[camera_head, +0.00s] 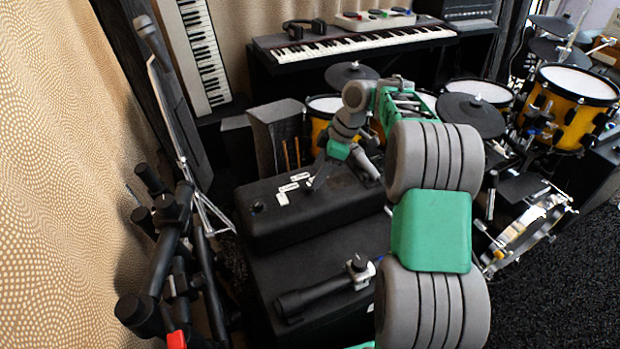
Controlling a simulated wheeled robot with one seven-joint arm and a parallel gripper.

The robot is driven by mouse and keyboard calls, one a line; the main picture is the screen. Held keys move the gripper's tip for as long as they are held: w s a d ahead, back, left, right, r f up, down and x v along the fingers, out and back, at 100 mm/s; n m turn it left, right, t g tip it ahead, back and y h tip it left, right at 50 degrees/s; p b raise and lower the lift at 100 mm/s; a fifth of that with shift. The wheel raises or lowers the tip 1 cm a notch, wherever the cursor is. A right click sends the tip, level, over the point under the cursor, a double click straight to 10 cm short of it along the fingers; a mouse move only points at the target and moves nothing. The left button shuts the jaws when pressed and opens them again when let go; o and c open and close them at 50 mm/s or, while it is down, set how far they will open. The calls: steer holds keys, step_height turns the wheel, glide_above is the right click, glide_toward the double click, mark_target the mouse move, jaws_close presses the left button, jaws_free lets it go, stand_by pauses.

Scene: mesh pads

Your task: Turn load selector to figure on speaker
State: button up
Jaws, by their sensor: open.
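The speaker is most likely the black box (300,225) in the middle, seen from above. Small white pieces (288,187), perhaps labels, are on its top, but I cannot read any figure on them. A small dark round knob (257,206) sits near the left end of the top; I cannot tell whether it is the load selector. My gripper (342,177) hangs over the right part of the top, its grey fingers spread apart and empty. It is to the right of the white pieces and well apart from the knob. Whether its fingertips touch the box cannot be told.
A larger black case (330,258) is under the box, with a dark microphone-like tube (310,298) on it. Black stands (165,250) crowd the left. Keyboards (350,42) are behind. A yellow drum kit (570,100) fills the right. My arm hides the middle right.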

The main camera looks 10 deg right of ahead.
mark_target(309, 188)
steer(key=b+x, duration=0.1)
steer(key=x, duration=0.4)
steer(key=shift+w+f, duration=0.1)
steer(key=shift+f, duration=0.05)
jaws_close()
stand_by(0.4)
